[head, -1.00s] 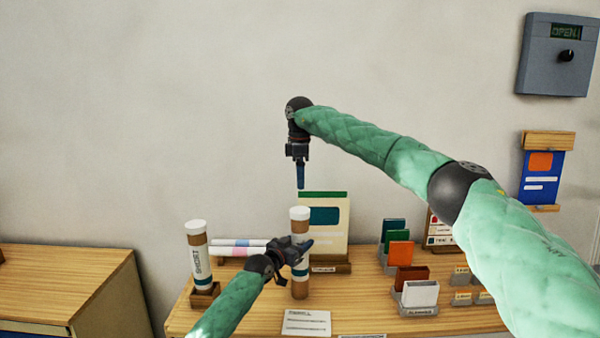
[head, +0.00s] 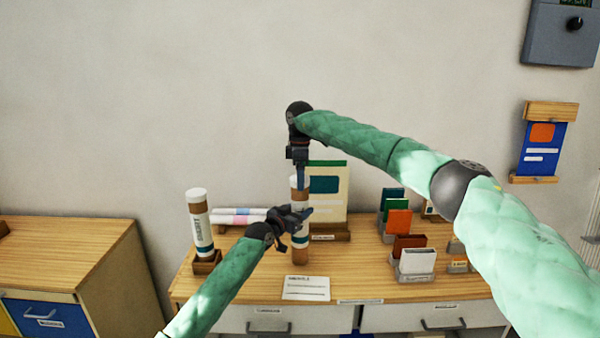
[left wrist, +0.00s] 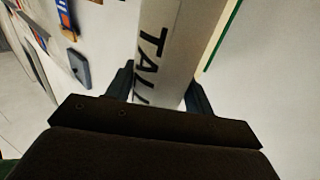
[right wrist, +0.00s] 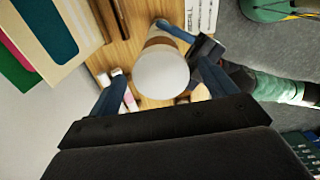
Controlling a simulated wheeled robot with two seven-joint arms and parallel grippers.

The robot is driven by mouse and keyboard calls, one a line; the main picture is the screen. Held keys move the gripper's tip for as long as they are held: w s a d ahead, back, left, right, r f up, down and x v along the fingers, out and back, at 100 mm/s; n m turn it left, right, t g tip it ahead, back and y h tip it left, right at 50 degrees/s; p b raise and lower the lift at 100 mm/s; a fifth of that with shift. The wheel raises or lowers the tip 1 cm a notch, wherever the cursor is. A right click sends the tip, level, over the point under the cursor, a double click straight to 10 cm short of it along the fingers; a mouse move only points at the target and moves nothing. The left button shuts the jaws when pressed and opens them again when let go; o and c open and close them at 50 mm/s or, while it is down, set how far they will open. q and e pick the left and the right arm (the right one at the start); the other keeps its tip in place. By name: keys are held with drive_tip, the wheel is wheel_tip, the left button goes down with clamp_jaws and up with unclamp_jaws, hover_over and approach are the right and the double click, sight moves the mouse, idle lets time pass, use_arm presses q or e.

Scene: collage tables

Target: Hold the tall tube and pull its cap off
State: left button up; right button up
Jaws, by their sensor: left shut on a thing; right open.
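The tall tube (head: 300,228) stands upright near the middle of the table, with a white cap on top and a brown lower end. Its white body, lettered "TALL", fills the middle of the left wrist view (left wrist: 160,50). My left gripper (head: 303,217) is shut on the tube's body from the left. My right gripper (head: 300,183) points straight down at the tube's top, its fingers open. In the right wrist view the round white cap (right wrist: 162,72) lies between and just beyond the open fingers. In the head view the right fingers partly hide the cap.
A shorter tube (head: 200,225) stands in a wooden holder at the left. Rolled papers (head: 238,216) lie between the tubes. A framed card (head: 332,195) stands behind the tall tube, and colored cards in holders (head: 397,222) stand at the right. A paper (head: 306,288) lies in front.

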drive_tip(key=shift+c, duration=0.2)
drive_tip(key=c, duration=1.1)
drive_tip(key=shift+r, duration=1.15)
drive_tip(key=shift+r, duration=2)
use_arm(q)
drive_tip(key=o, duration=1.5)
drive_tip(key=shift+c, duration=0.2)
use_arm(e)
drive_tip(key=shift+f, duration=0.1)
